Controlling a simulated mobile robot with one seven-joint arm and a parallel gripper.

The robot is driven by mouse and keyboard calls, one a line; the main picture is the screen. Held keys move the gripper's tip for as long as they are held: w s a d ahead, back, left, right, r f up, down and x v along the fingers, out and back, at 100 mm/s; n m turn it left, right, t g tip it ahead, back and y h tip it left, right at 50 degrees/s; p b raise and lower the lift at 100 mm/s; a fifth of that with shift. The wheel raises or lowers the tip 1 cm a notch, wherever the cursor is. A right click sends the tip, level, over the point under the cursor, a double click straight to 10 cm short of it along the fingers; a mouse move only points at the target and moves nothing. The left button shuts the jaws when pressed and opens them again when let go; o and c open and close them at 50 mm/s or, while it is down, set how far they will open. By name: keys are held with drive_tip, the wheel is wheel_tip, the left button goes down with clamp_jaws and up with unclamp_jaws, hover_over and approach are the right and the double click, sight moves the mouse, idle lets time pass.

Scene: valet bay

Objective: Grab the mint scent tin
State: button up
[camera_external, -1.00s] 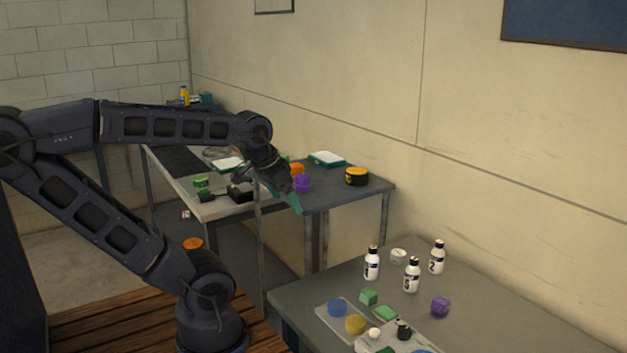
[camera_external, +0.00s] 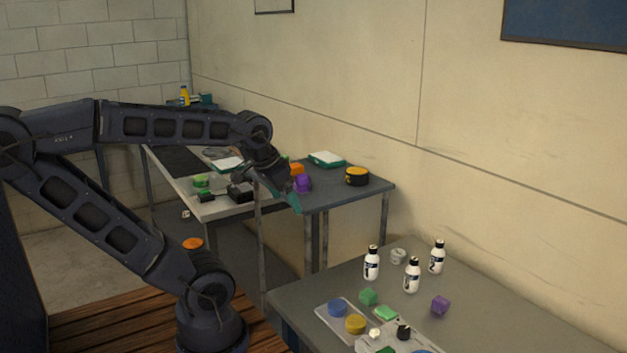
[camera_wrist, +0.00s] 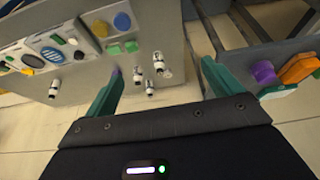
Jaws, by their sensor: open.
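No tin carries a readable mint label, so I cannot tell for sure which one is the mint scent tin. A small green round item (camera_external: 201,181) lies on the far table. A small white round tin (camera_external: 398,256) stands on the near table behind the bottles. My gripper (camera_external: 295,204) hangs in the air in front of the far table, pointing down and to the right, apart from both. In the wrist view its two teal fingers (camera_wrist: 164,85) are spread wide with nothing held between them.
The far table (camera_external: 345,199) holds a black-and-orange round container (camera_external: 356,176) and a purple item (camera_external: 302,183). A wall runs behind both.

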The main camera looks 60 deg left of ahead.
drive_tip(key=shift+c, duration=0.4)
drive_tip(key=shift+c, duration=1.4)
